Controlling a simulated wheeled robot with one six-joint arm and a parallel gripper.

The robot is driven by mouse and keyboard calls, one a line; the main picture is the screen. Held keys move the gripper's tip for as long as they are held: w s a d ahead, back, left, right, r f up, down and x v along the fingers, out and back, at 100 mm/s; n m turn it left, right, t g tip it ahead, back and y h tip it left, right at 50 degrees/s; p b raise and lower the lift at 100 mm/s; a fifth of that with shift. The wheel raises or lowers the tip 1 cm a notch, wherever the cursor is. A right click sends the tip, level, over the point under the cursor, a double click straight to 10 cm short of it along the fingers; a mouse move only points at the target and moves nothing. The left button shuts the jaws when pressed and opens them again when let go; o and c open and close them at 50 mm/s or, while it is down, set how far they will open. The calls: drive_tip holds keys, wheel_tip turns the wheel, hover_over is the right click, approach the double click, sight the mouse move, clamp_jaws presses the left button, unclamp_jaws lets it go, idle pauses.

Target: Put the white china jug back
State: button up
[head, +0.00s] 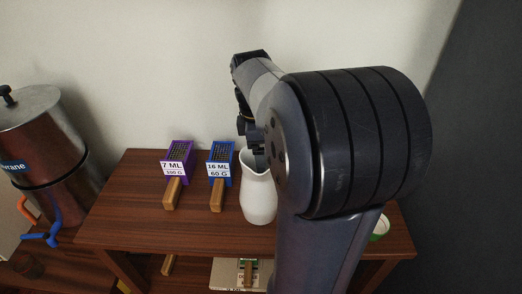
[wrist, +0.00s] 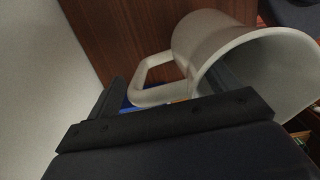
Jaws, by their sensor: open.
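The white china jug (head: 258,197) stands upright on the dark wooden shelf top, right of the two labelled boxes. My arm hides part of its right side. My gripper (head: 252,150) is at the jug's rim, pointing down. In the wrist view the jug (wrist: 205,40) shows its open mouth and its handle. There my gripper (wrist: 170,78) is open, with one finger beyond the handle and the other inside the mouth. The handle and the near wall lie between the fingers. I cannot tell whether either finger touches the jug.
A purple-edged box (head: 178,158) labelled 7 ML and a blue-edged box (head: 220,163) labelled 16 ML stand left of the jug, each with a wooden handle. A large metal urn (head: 35,140) is at far left. A green-and-white cup (head: 380,228) is partly hidden by my arm.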

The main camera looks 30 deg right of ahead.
drive_tip(key=r, duration=0.8)
drive_tip(key=a+r, duration=0.1)
drive_tip(key=r, duration=0.2)
drive_tip(key=shift+w+r+p, duration=0.2)
drive_tip(key=shift+r+p, duration=0.2)
